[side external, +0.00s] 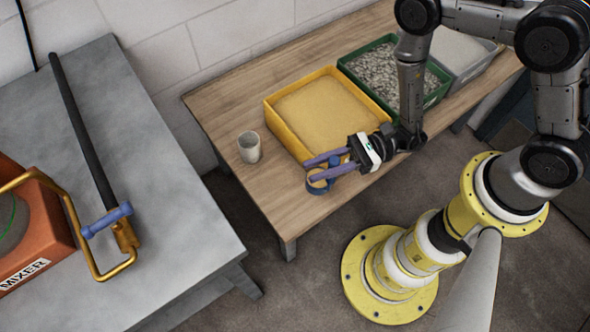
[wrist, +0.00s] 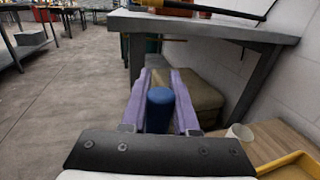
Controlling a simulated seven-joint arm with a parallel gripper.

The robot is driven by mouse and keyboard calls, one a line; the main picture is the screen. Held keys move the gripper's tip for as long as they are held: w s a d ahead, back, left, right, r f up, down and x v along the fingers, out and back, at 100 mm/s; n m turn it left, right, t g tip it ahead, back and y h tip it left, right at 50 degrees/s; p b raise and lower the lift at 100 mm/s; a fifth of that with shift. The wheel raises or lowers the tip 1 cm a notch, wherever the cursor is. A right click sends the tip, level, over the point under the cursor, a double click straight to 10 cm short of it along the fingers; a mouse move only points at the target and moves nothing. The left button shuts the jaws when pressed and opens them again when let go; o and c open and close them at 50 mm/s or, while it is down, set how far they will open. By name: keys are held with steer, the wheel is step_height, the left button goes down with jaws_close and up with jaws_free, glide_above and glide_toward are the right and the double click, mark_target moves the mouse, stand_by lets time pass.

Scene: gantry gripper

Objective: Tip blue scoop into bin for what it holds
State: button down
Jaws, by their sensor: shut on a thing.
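My gripper (side external: 311,170) has purple fingers and is shut on the blue scoop (side external: 318,189), near the table's front edge and in front of the yellow bin. In the side view a blue rim shows around a tan fill that looks like the sand in the yellow bin; the fill is small and partly hidden by the fingers. In the wrist view the blue scoop's rounded handle (wrist: 160,105) stands between the fingers. The yellow bin (side external: 283,128) holds tan sand. The green bin (side external: 350,72) holds grey gravel. A grey bin (side external: 484,70) holds pale grey material.
A whitish cup (side external: 249,148) stands left of the yellow bin on the wooden table (side external: 217,106). A grey bench (side external: 185,200) at the left carries an orange mixer (side external: 40,240) and a dark bar. A floor gap separates the bench and table.

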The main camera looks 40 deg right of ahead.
steer(key=s+d+r, duration=0.3)
steer(key=s+d, duration=0.1)
steer(key=w+d+r, duration=1.1)
steer(key=w+d, duration=0.5)
steer(key=a+f+n+h, duration=0.1)
steer(key=a+f+h, duration=0.3)
steer(key=a+f, duration=0.1)
steer(key=shift+a+f+g+h, duration=0.35)
steer(key=shift+f+g+h, duration=0.05)
steer(key=shift+f, duration=0.3)
steer(key=shift+a, duration=0.1)
steer(key=shift+s+a+f+n+h, duration=0.1)
steer(key=shift+a+f+n+h, duration=0.2)
steer(key=shift+a+f+h, duration=1)
steer(key=shift+d+r, duration=0.1)
steer(key=shift+r, duration=0.05)
